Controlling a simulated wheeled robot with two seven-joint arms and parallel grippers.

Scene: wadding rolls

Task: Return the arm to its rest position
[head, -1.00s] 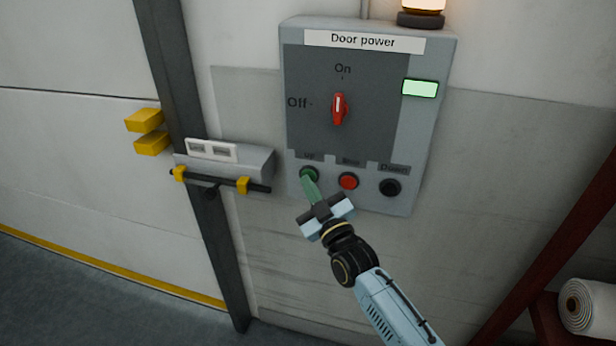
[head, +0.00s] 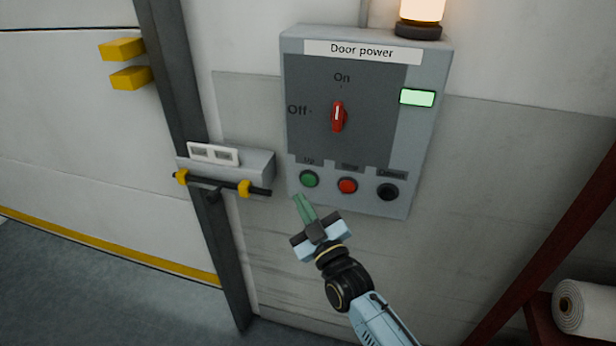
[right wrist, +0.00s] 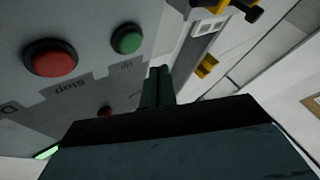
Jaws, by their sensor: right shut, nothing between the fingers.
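My right gripper (head: 304,207) is shut and empty, its green fingers together. It is just below the green Up button (head: 309,179) and apart from it. The door power box (head: 423,160) hangs on the wall, its red switch (head: 338,116) pointing to On and a green indicator (head: 417,98) lit. The red Stop button (head: 347,186) and a black button (head: 387,192) sit to the right of the green one. In the right wrist view the shut fingers (right wrist: 160,82) show below the green button (right wrist: 127,39), with the red button (right wrist: 50,58) to the left. My left gripper is not in view.
A lit lamp (head: 421,12) stands on top of the box. A grey latch unit with a black bar (head: 222,184) is left of the gripper. A red beam (head: 560,225) and a white wadding roll (head: 585,307) are at the right. Floor (head: 90,285) shows lower left.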

